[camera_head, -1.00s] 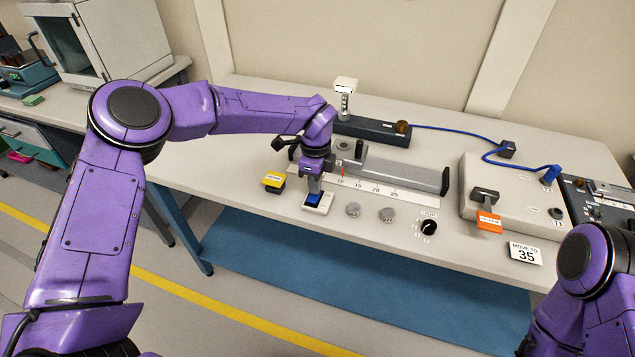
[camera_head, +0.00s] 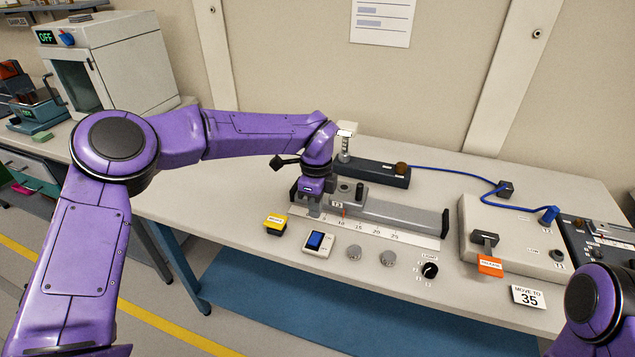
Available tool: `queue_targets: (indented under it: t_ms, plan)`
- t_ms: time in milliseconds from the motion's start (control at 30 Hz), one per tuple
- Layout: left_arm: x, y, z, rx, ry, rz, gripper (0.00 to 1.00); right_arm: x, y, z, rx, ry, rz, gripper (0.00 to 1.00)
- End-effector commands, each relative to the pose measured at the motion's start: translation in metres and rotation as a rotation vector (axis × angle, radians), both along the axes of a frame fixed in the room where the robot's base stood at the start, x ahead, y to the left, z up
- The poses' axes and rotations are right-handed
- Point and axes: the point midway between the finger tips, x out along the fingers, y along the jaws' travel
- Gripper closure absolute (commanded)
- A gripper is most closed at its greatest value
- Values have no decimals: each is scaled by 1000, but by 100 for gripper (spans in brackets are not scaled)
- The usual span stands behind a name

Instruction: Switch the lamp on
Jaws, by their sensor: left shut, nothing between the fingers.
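My left gripper (camera_head: 314,206) points down near the left end of a grey rail stage, behind a small white switch box with a blue rocker (camera_head: 319,242). It is shut and empty, and apart from the switch. A black dial knob (camera_head: 430,270) with a small label above it, perhaps reading LIGHT, is set in the bench front to the right. A white-headed device on a short post (camera_head: 346,141) stands behind my left wrist; I cannot tell whether it is the lamp or whether it is lit. My right gripper is out of view.
The grey rail (camera_head: 400,215) has a number scale along its front. A beige control box (camera_head: 512,238) with an orange tag and a "MOVE TO 35" card (camera_head: 528,297) are at the right.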

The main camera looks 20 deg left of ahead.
Motion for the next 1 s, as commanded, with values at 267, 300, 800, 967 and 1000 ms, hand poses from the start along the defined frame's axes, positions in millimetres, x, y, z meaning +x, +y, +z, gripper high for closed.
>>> queue_targets:
  t_ms: [267,300,800,967,1000]
  plan:
    - [12,0,54,1,0,-1,100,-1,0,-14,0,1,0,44]
    - [13,0,59,1,1,0,100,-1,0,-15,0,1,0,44]
    - [15,0,71,1,3,-1,100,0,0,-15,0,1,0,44]
    - [15,0,70,1,3,-1,100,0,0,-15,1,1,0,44]
    - [15,0,70,1,3,-1,100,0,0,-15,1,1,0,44]
